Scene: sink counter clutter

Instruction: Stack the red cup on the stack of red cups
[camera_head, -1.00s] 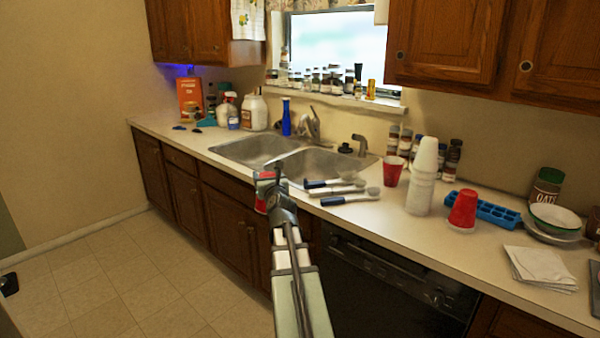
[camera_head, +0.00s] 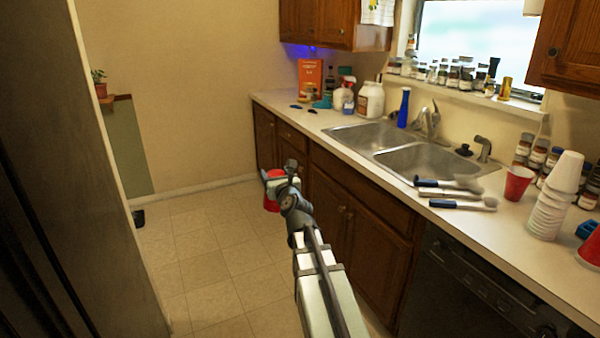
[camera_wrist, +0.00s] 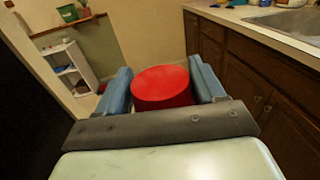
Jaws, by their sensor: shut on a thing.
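My gripper (camera_head: 280,182) is shut on a red cup (camera_head: 271,201) and holds it in the air in front of the lower cabinets, off the counter. An upright red cup (camera_head: 517,184) stands on the counter, left of the white cups. More red, from an upside-down cup or stack of cups (camera_head: 591,248), is cut off at the right edge. I cannot tell how many are there.
A tall stack of white cups (camera_head: 548,207) stands between the red ones. Utensils with dark blue handles (camera_head: 455,203) lie by the sink (camera_head: 415,158). Bottles and jars line the back. The floor (camera_head: 215,250) left of the counter is clear.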

